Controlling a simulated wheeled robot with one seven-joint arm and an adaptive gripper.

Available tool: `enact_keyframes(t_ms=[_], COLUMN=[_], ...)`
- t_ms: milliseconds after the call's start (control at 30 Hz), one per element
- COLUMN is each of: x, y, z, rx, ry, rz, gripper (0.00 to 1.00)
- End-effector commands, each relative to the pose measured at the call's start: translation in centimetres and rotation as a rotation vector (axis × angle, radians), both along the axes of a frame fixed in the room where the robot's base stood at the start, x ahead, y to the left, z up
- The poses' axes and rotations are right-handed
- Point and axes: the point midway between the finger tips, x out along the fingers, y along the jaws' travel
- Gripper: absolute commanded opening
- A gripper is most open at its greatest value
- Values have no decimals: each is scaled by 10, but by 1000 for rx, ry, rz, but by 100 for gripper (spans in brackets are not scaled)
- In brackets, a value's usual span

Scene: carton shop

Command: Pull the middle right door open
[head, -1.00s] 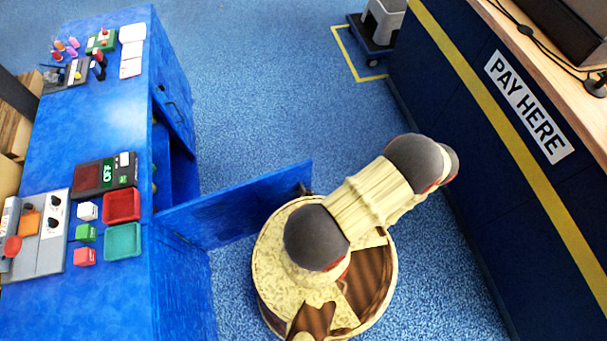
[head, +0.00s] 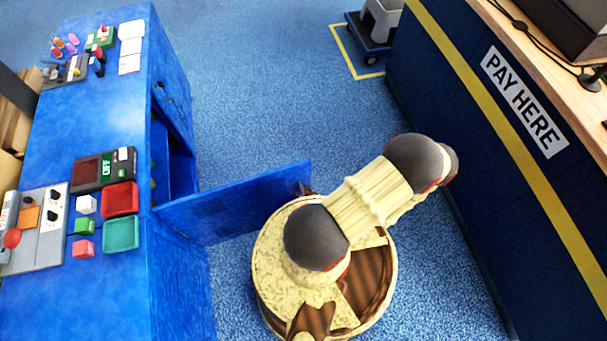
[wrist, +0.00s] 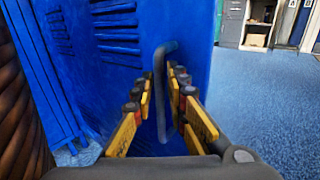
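The middle right door (head: 240,203) is a blue panel standing well open from the blue cabinet (head: 185,290) in the head view. Its dark interior shows behind the door. In the wrist view the door (wrist: 110,50) has slots and a grey bar handle (wrist: 162,90). My gripper (wrist: 162,82) has one finger on each side of the handle bar. Gaps show between the bar and the fingers, so the fingers look open around it. In the head view my arm hides most of the gripper at the door's free edge.
A counter marked PAY HERE (head: 522,100) stands on the right. Small boxes, trays and devices lie on the cabinet top, including a red tray (head: 120,198). A grey object on a cart (head: 375,30) stands at the back.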

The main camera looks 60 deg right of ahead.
Motion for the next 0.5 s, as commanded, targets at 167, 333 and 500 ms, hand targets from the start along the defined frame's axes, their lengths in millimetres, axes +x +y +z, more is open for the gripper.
enact_keyframes(t_ms=[167, 333, 500], x=[-2, -14, -36], y=[1, 2, 6], z=[0, 0, 0], rx=[1, 1, -1], ry=[0, 0, 1], rz=[0, -3, -5], gripper=[15, 15, 15])
